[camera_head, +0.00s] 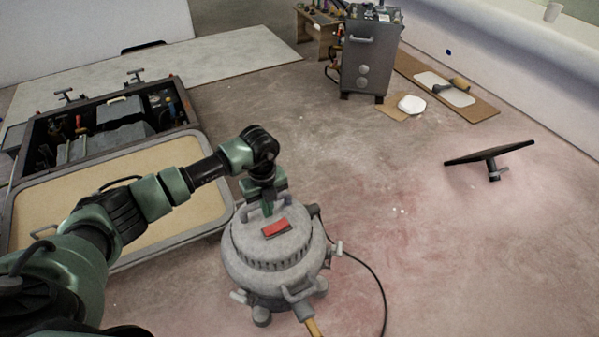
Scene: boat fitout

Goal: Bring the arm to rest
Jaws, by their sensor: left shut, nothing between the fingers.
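My left arm comes in from the lower left in the head view, with green and black links, and bends down at its wrist. My left gripper (267,207) points down and is shut with nothing visible in it. It is over the top of a round grey machine (283,244), close to the machine's handle and a red switch plate. I cannot tell whether the fingertips touch the machine. My right gripper is not in view.
A toolbox (190,110) and its tan-lined lid (40,225) lie at left. A grey cabinet (368,58) stands at the back. A black cable (383,285) runs from the machine. The middle floor is clear.

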